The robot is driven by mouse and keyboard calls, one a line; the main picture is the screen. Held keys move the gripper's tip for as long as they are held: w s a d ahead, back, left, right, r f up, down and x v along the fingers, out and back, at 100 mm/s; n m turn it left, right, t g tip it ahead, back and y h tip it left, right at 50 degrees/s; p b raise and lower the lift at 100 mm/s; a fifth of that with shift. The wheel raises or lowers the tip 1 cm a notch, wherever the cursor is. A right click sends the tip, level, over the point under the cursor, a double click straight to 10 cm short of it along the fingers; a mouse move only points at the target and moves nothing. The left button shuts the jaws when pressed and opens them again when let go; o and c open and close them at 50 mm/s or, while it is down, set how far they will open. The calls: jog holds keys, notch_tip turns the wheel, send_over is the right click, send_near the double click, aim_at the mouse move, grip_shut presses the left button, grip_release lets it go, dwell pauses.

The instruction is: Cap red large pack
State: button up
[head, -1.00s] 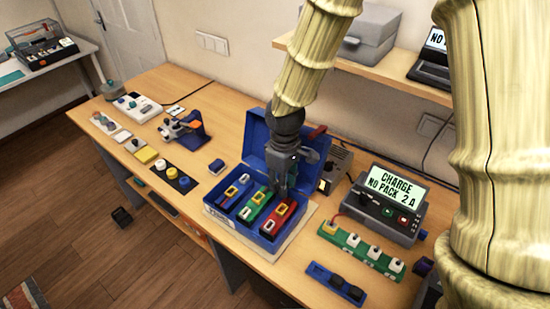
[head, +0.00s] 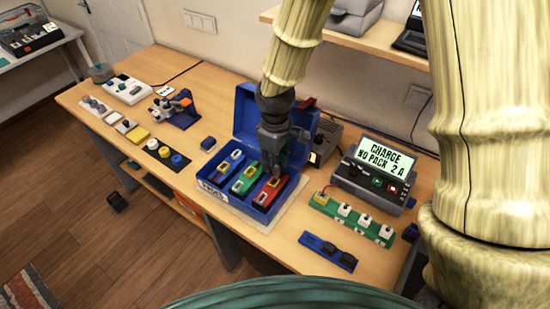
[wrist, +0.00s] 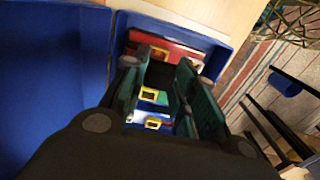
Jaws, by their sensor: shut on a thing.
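The red pack (head: 264,197) lies in the right part of the open blue box (head: 222,199), with a yellow connector near its middle. My gripper (head: 277,170) points down just above the red pack. It is shut on a small dark piece, apparently a black cap, mostly hidden by the fingers. In the wrist view my gripper (wrist: 160,82) is over the box, and the red pack (wrist: 195,57) shows beyond the fingers. I cannot tell whether the dark piece touches the pack. Black caps (head: 338,254) sit on a blue rail (head: 312,241), whose left end looks empty.
A green pack (head: 249,178) and a blue pack (head: 230,161) lie left of the red one. A charger (head: 375,178) reading "NO PACK" and a green strip (head: 352,218) stand to the right. The box's raised lid (head: 246,112) is close behind my gripper.

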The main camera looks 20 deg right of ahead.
jog(key=shift+w+f+b, duration=0.15)
jog(key=shift+w+f, duration=0.05)
jog(key=shift+f, duration=0.35)
jog(key=shift+w+f+b, duration=0.15)
jog(key=shift+f, duration=0.35)
jog(key=shift+s+f+b, duration=0.25)
jog(key=shift+f+b, duration=0.15)
jog(key=shift+f, duration=0.2)
jog(key=shift+w+f, duration=0.15)
jog(key=shift+f, duration=0.1)
jog(key=shift+r, duration=0.1)
jog(key=shift+p, duration=0.7)
dwell(0.4)
jog(key=shift+f+b, duration=0.75)
jog(key=shift+f, duration=0.7)
jog(key=o, duration=0.9)
jog(key=shift+r, duration=0.1)
